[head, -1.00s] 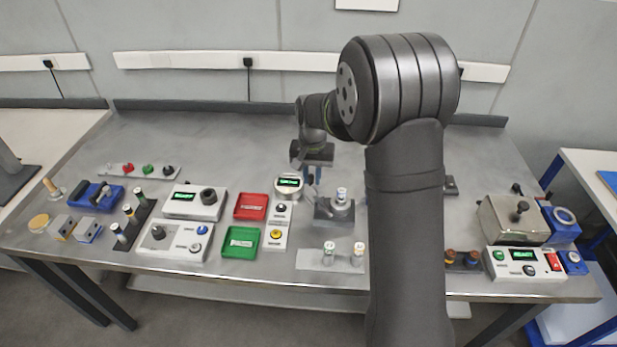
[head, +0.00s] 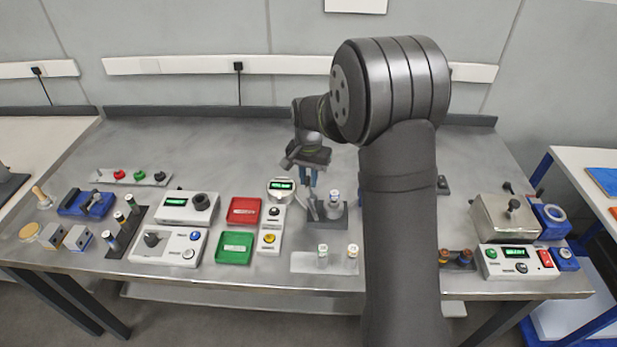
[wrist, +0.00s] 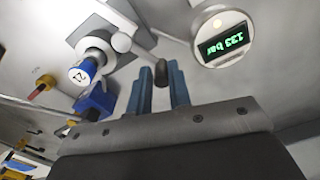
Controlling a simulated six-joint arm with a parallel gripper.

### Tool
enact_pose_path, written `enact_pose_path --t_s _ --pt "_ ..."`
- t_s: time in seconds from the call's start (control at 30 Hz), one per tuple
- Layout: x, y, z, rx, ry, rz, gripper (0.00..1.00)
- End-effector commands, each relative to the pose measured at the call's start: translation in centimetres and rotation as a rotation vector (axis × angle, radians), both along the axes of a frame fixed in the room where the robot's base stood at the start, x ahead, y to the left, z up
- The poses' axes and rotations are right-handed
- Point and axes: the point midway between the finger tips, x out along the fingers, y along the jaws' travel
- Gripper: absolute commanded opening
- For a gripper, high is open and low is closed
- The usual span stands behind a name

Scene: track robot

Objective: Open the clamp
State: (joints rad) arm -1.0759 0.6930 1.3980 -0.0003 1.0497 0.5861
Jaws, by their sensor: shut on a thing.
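The clamp (head: 312,207) stands on a dark base in the middle of the bench, beside a light cylindrical part (head: 335,198) with a labelled top. In the wrist view the clamp's pale lever (wrist: 134,51) runs from beside that part to a dark knob (wrist: 161,73). My gripper (head: 309,182) comes down from above at the clamp. In the wrist view its blue fingers (wrist: 163,80) are shut on the lever's dark-knobbed end. The exact finger contact is partly hidden, and the head view shows the lever only small.
Red (head: 244,211) and green (head: 235,248) trays lie further left. A plate with two small cylinders (head: 322,262) lies in front.

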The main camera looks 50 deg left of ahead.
Motion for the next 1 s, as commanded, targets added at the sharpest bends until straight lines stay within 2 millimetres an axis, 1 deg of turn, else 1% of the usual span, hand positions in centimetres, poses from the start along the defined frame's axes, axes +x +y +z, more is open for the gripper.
enact_pose_path --t_s 0.03,0.07,0.1,0.37,0.47,0.53,0.67,1.0 --pt "-0.4 -0.2 -0.4 -0.009 0.010 -0.001 0.22" --pt "-0.4 -0.2 -0.4 -0.008 0.009 -0.001 0.28" --pt "-0.3 -0.2 -0.4 -0.008 0.008 -0.001 0.36" --pt "-0.1 -0.1 -0.2 -0.003 0.004 0.000 0.36" --pt "-0.1 0.0 0.3 -0.001 0.002 0.000 0.36" --pt "-0.1 0.0 1.0 0.001 0.000 0.000 0.36" --pt "-0.1 0.0 3.4 0.001 0.000 0.000 0.36" --pt "-0.1 0.0 11.8 0.000 0.001 0.000 0.36"
